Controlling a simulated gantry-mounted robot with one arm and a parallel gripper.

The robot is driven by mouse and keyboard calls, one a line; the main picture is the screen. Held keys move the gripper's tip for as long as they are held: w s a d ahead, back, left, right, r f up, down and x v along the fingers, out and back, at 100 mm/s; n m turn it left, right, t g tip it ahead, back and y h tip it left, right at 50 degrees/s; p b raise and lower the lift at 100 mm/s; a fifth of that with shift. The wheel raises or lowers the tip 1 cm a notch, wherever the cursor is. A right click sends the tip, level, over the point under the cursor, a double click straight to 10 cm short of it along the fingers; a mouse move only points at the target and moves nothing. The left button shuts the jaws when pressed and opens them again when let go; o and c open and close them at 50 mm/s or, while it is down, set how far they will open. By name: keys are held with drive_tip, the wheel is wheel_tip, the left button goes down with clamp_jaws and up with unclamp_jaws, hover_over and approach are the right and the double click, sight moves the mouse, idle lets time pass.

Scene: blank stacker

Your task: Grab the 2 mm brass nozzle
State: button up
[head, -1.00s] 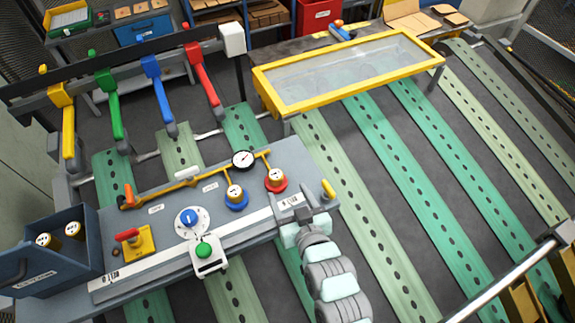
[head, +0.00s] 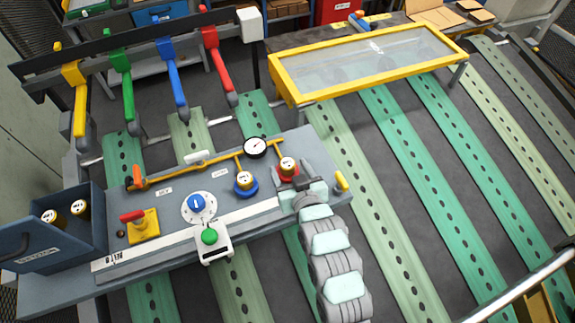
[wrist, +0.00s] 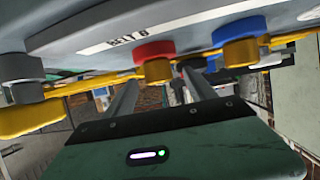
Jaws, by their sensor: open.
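One brass nozzle (head: 288,163) sits on a red base on the grey panel. Another brass nozzle (head: 246,179) sits on a blue base to its left. Their markings are too small to read, so I cannot tell which is 2 mm. My gripper (head: 293,174) is open at the red base, its fingers near that nozzle's sides and partly covering the base. The wrist view seems upside down; there the red-base nozzle (wrist: 158,71) lies ahead between the fingers of my gripper (wrist: 160,86), and the blue-base nozzle (wrist: 241,53) is to the right.
A blue bin (head: 35,245) at the left holds two more brass-coloured pieces. A gauge (head: 256,147) on a yellow pipe (head: 210,164) stands close behind the nozzles. A blue dial (head: 197,203), a green button (head: 209,236) and a red-handled switch (head: 140,225) occupy the panel's left.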

drive_tip(key=shift+x, duration=1.45)
drive_tip(key=shift+w+r, duration=0.1)
drive_tip(key=shift+c, duration=0.5)
clamp_jaws()
